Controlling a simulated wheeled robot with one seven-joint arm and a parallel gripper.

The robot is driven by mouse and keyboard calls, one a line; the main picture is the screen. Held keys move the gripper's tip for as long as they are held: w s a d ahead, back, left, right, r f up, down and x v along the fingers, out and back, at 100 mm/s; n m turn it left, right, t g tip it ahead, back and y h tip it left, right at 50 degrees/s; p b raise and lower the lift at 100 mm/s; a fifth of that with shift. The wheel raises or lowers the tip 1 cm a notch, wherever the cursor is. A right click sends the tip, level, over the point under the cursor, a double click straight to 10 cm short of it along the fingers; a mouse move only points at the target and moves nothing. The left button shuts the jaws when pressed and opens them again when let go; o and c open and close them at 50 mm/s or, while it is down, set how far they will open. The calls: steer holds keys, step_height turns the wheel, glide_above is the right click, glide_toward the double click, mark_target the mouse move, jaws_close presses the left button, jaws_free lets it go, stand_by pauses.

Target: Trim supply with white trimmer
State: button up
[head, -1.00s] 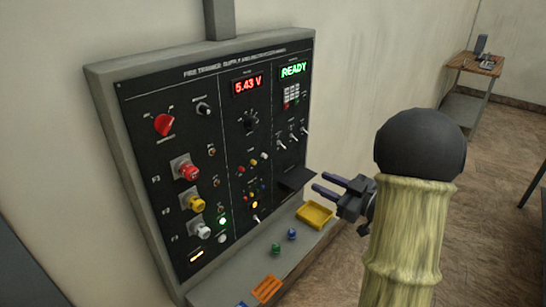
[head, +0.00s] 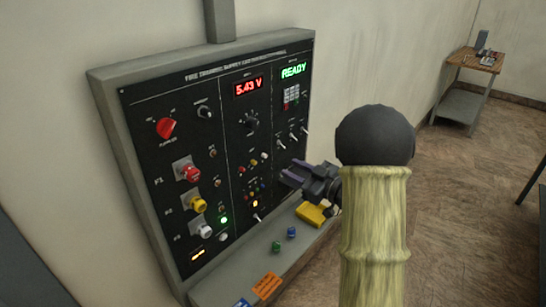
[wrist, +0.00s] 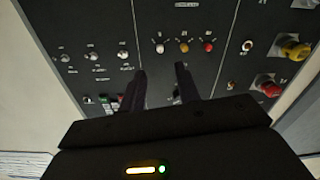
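The white trimmer (head: 264,156) is a small knob on the black panel (head: 185,100), at the right end of a row with a yellow trimmer (head: 253,163) and a red trimmer (head: 242,169). In the wrist view the row is reversed, with the white trimmer (wrist: 159,48) at left. The supply display (head: 248,86) reads 5.43 V in red. My gripper (head: 287,174) is in front of the panel, right of and below the white trimmer in the head view. Its two fingers (wrist: 162,72) are apart with nothing between them, and no contact with the trimmer shows.
Toggle switches (head: 292,136) are on the panel's right section, below a green READY display (head: 293,70). A yellow tray (head: 309,217) stands on the ledge below my gripper. Green and blue caps (head: 291,232) lie left of it. A side table (head: 474,62) is far back right.

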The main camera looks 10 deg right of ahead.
mark_target(265, 156)
steer(key=p+x, duration=0.1)
steer(key=x, duration=0.7)
steer(key=shift+p, duration=0.35)
steer(key=shift+c, duration=0.2)
jaws_close()
